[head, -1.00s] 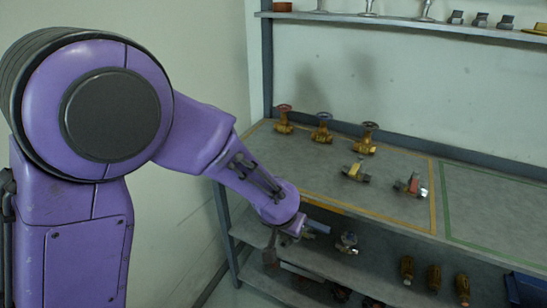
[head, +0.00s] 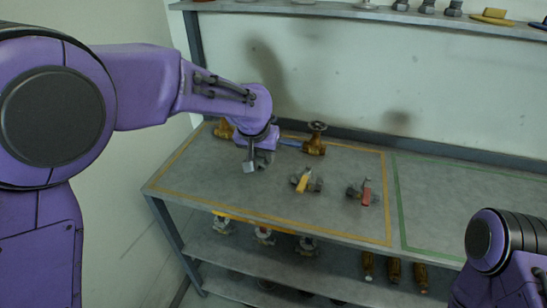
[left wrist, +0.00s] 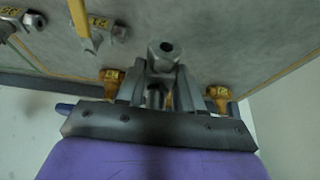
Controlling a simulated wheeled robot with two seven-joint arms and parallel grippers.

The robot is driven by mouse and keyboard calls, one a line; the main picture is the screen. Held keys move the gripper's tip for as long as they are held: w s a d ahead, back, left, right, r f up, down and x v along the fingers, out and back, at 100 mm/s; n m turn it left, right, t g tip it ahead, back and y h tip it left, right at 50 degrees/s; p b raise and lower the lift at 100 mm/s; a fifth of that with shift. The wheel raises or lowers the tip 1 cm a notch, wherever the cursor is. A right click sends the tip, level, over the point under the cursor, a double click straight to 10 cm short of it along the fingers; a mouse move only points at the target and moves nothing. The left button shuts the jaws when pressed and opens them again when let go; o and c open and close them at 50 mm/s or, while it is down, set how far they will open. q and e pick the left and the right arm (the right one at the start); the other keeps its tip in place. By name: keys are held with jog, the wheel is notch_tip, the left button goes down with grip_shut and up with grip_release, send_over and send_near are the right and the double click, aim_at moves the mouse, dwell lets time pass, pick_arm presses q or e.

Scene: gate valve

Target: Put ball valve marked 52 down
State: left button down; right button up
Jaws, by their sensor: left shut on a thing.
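My left gripper (head: 262,155) is shut on a ball valve with a grey body (head: 249,167) and a blue lever (head: 291,143). In the left wrist view the grey body (left wrist: 163,54) sits between the two fingers (left wrist: 163,90), and the blue lever end (left wrist: 64,108) sticks out at the left. Its number cannot be read. It is over the left part of the yellow-outlined area (head: 185,180) of the bench top; I cannot tell whether it touches. My right gripper is out of view.
A yellow-lever valve (head: 304,183) and a red-lever valve (head: 364,194) lie to the right. Brass gate valves (head: 315,141) (head: 224,129) stand behind. A green-outlined area (head: 450,195) at the right looks clear. Shelves below hold several valves.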

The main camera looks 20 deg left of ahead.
pick_arm(q)
jog(key=w, duration=0.1)
jog(key=w+p, duration=0.1)
jog(key=w+f, duration=0.1)
jog(key=shift+w+a+p, duration=0.3)
jog(key=shift+w, duration=0.05)
jog(key=w+f, duration=0.2)
jog(key=w+f+p, duration=0.1)
jog(key=w+f, duration=0.3)
jog(key=f, duration=0.1)
jog(key=shift+w+a, duration=0.1)
jog(key=shift+a, duration=0.15)
jog(key=f+p, duration=0.2)
jog(key=shift+s+d+f+p, duration=0.1)
jog(key=shift+s+f+p, duration=0.1)
jog(key=shift+s+p, duration=0.15)
jog(key=shift+w+f, duration=0.2)
jog(key=shift+f, duration=0.15)
jog(key=c, duration=1)
grip_release()
jog(key=shift+f, duration=0.1)
jog(key=shift+o, duration=1.3)
jog(key=shift+s+r, duration=0.2)
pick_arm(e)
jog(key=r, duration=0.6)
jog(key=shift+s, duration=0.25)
